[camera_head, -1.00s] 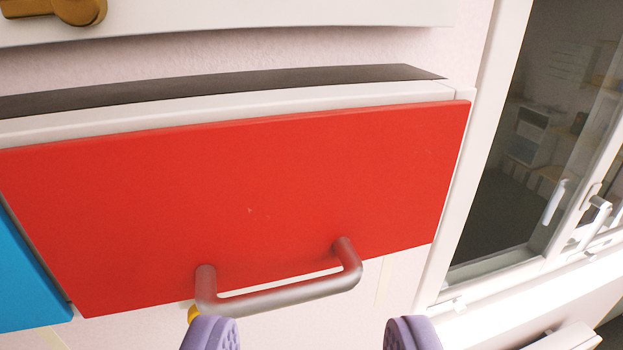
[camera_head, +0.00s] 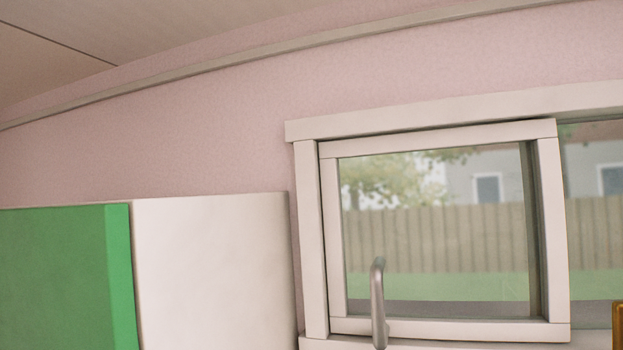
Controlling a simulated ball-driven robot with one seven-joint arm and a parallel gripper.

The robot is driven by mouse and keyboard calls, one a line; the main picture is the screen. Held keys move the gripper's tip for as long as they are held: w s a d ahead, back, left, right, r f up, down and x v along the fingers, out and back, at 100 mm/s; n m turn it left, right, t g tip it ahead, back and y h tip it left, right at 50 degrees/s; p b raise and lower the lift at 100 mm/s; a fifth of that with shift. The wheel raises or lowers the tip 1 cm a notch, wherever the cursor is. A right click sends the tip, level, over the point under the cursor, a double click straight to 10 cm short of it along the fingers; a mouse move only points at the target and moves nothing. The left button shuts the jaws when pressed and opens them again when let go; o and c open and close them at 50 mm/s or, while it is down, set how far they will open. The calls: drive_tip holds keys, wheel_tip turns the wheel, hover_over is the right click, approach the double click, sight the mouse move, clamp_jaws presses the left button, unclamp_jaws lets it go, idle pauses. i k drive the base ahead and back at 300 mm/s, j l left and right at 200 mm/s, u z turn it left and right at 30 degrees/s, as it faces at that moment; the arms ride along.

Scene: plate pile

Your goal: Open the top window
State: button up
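A white-framed window (camera_head: 545,230) is set in the pink wall at the right. Through its pane show a wooden fence, grass, a tree and a house. A grey bar handle (camera_head: 377,300) stands upright in front of the lower left part of the pane. The inner sash sits within the outer frame at its left part; I cannot tell for certain whether it is fully closed. My gripper is not in view now, so its distance from the handle does not show.
A green panel (camera_head: 60,280) and a white cabinet side (camera_head: 215,275) stand left of the window. A pale trim strip (camera_head: 300,42) runs along the top of the wall under the ceiling (camera_head: 60,50). A gold-brown piece (camera_head: 618,325) shows at the right edge.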

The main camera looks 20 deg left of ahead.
sight(554, 326)
drive_tip(key=i+l+u, duration=0.1)
drive_tip(key=i+u, duration=0.15)
drive_tip(key=u, duration=0.15)
drive_tip(key=i+l+u, duration=0.2)
drive_tip(key=u, duration=0.15)
